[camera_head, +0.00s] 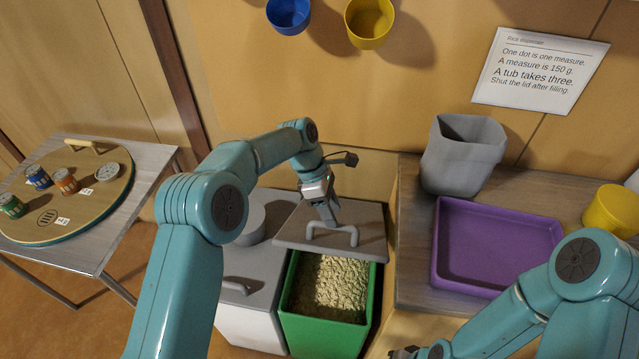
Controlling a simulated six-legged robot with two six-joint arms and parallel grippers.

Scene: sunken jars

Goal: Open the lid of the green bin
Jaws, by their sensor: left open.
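The green bin (319,338) stands on the floor in the middle of the view. Its front part is uncovered and shows pale grain (330,288) inside. The grey lid (368,220) lies toward the back, over the rear of the bin, with a bar handle (345,236) along its front. My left gripper (330,222) is open at the left end of the handle; I cannot tell whether it touches. My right gripper (405,352) shows only as a dark bit at the bottom edge, mostly cut off.
A white bin (247,322) with a grey lid stands just left. On the right, a counter holds a purple tray (490,245), a grey tub (462,155) and a yellow cup (612,210). Several tins sit on a round board (60,215) at the left. Blue and yellow cups hang above.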

